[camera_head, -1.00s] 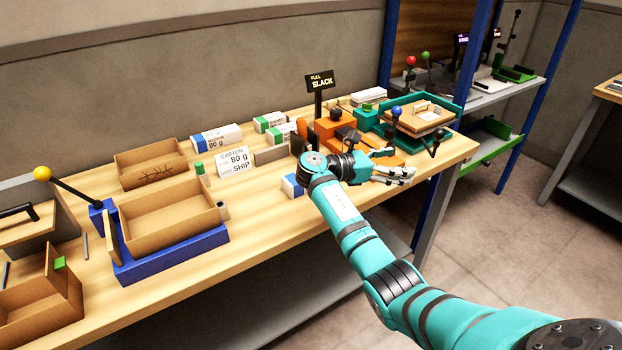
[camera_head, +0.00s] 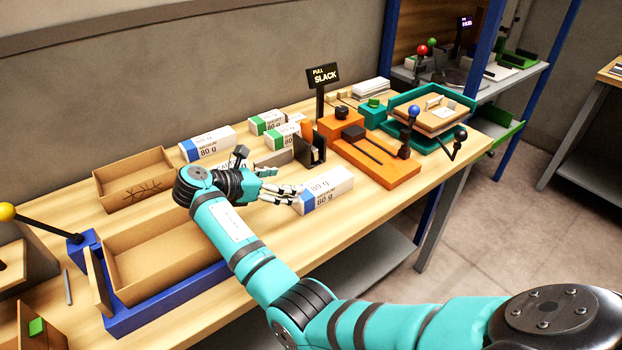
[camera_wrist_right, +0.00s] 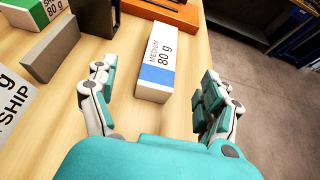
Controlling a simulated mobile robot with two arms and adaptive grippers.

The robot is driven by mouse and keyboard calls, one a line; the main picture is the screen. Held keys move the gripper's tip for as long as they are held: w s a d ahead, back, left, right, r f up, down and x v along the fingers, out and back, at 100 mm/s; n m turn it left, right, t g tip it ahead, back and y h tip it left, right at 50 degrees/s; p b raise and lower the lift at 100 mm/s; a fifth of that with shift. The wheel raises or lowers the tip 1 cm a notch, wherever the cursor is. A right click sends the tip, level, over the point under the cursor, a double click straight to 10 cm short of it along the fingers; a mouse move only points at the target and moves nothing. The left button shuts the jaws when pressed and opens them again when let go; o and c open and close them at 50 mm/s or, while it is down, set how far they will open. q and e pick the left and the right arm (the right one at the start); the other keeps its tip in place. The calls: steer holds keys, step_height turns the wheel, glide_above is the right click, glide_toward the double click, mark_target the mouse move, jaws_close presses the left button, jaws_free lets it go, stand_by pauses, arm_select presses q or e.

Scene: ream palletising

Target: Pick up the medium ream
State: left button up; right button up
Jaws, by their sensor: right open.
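A medium ream (camera_head: 326,190), white with a blue end and "MEDIUM 80 g" print, lies on the bench in front of the orange machine. My right gripper (camera_head: 283,191) is open at its blue end. In the right wrist view the ream (camera_wrist_right: 158,60) lies ahead of and between the spread fingers of the gripper (camera_wrist_right: 155,100), its blue end nearest. A second blue-ended medium ream (camera_head: 208,144) lies at the back near the wall. My left gripper is out of view.
Green-ended reams (camera_head: 268,122) lie at the back. A grey block (camera_head: 275,158) and dark holder (camera_head: 311,150) stand behind the gripper. An orange machine (camera_head: 375,160) with levers is to the right. Open cartons (camera_head: 135,180) are left.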

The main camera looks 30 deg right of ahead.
mark_target(319, 184)
steer(key=x, duration=0.5)
steer(key=shift+s+d+p, duration=0.1)
steer(key=shift+d+p, duration=0.3)
steer(key=shift+d+f, duration=0.25)
steer(key=shift+d, duration=0.05)
steer(key=x, duration=0.2)
steer(key=p+x, duration=0.1)
steer(key=x, duration=0.2)
steer(key=shift+s+a+f, duration=0.1)
steer(key=shift+a+f, duration=0.1)
steer(key=shift+f, duration=0.05)
steer(key=shift+d+f, duration=0.15)
steer(key=shift+d, duration=0.05)
steer(key=shift+a, duration=0.1)
steer(key=c, duration=1.5)
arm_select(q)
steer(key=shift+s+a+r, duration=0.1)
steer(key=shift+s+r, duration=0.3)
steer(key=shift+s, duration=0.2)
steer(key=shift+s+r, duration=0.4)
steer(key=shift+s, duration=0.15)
arm_select(e)
steer(key=shift+c, duration=0.6)
